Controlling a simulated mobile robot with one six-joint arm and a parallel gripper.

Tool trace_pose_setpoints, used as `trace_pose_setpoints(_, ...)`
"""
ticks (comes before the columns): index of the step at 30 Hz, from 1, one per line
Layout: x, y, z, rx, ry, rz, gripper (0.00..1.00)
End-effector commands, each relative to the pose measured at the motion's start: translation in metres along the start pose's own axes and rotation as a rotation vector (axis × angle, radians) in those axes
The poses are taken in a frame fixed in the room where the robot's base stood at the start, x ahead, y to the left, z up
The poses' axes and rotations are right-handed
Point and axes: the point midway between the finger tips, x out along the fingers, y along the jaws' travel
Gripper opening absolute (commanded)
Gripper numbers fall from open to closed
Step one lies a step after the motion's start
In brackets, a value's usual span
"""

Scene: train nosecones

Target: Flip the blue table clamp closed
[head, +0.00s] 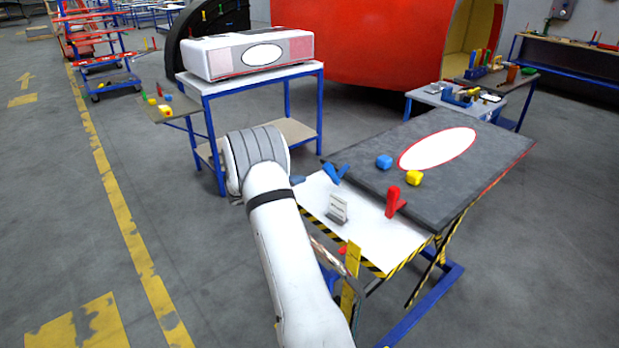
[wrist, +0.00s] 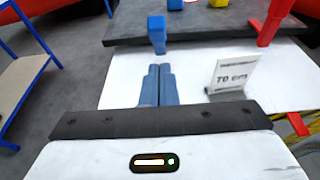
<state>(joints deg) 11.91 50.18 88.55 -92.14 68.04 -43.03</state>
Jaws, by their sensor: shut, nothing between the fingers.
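The blue table clamp (head: 335,173) sits at the near left edge of the grey panel, with a part sticking up at a slant. In the wrist view the blue clamp (wrist: 157,34) stands straight ahead of my fingertips, at the panel's edge. My gripper (head: 298,180) is left of the clamp in the head view, largely hidden behind my own arm. In the wrist view my gripper's blue-grey fingers (wrist: 157,72) are together with nothing between them. They point at the clamp over the white tabletop, and a small gap seems to remain.
A red clamp (head: 394,202) stands upright on the panel's near edge (head: 480,160). A small sign (head: 338,209) stands on the white tabletop (head: 365,232), right of my fingers in the wrist view. Blue (head: 384,161) and yellow (head: 414,178) blocks lie on the panel.

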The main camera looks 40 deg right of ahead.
Motion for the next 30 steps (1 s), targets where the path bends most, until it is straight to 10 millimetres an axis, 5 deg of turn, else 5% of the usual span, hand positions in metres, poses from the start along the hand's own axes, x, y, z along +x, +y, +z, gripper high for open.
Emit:
trace_pose_setpoints(15,0.083,-0.001,0.002,0.0,0.0,-0.002,0.0)
trace_pose_setpoints(30,0.092,0.0,0.0,0.0,0.001,0.0,0.0)
